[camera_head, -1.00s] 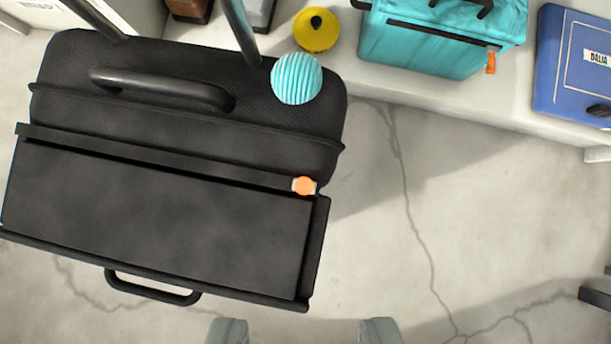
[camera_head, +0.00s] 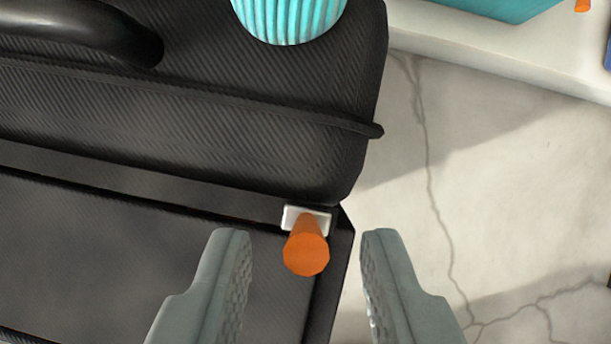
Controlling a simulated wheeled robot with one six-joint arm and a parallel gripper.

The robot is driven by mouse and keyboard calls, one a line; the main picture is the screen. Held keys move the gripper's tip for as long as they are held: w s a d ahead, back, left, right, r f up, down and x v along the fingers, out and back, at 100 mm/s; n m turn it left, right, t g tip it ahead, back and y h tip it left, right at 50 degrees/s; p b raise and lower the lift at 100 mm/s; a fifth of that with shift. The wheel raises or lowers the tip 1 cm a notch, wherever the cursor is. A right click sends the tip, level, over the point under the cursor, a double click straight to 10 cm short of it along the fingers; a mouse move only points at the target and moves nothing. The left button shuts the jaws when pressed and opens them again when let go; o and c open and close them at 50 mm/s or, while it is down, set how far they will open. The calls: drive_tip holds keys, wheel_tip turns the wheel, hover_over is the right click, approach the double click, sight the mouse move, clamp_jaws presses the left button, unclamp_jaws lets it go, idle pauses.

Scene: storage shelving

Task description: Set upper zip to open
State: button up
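The upper zip shows as an orange pull (camera_head: 306,250) on a small pale slider (camera_head: 291,216). It sits at the right end of the dark slot along the front of the black suitcase (camera_head: 200,105). My gripper (camera_head: 306,240) is open, with one grey finger on each side of the orange pull. Gaps show between the pull and both fingers. Whether the fingertips are level with the pull in depth I cannot tell. The left part of the slot runs out of view.
A ribbed turquoise ball-like object (camera_head: 290,15) rests on top of the suitcase. A black carry handle (camera_head: 80,30) is at the upper left. A pale shelf edge (camera_head: 500,50) with a turquoise bag (camera_head: 505,8) is at the upper right. Cracked floor lies open at right.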

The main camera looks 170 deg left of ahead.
sight(306, 234)
drive_tip(key=shift+x, duration=1.4)
clamp_jaws()
